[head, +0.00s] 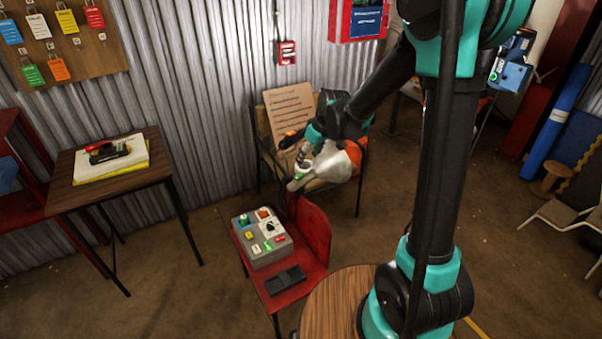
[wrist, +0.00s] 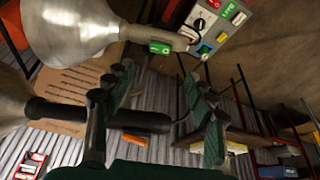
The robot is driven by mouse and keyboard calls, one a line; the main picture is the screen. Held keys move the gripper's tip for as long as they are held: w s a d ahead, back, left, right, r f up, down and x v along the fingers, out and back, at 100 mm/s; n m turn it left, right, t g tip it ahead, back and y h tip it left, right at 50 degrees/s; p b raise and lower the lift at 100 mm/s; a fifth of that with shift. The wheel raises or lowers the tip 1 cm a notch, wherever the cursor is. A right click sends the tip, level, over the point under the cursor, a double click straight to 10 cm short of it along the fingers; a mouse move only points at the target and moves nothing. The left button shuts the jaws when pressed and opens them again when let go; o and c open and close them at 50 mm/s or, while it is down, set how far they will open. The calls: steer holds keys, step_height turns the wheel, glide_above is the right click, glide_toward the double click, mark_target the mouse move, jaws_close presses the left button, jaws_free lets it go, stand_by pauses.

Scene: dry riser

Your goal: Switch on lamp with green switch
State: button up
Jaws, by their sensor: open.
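In the head view my gripper (head: 305,150) is just above the lamp, partly hidden by dark links. Whether the lamp is lit I cannot tell.
A grey box with coloured switches (head: 262,245) stands on a red chair (head: 316,235) in front. A wooden side table (head: 75,193) stands left.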

mark_target(299, 176)
steer(key=x, duration=1)
steer(key=shift+w+a+f, duration=0.1)
steer(key=shift+a+f, duration=0.05)
steer(key=shift+f, duration=0.15)
steer(key=c, duration=1.2)
steer(key=shift+o, duration=0.2)
steer(key=shift+w+g+y, duration=0.15)
steer(key=shift+g+y, duration=0.25)
steer(key=o, duration=1.2)
steer(key=shift+c, duration=0.2)
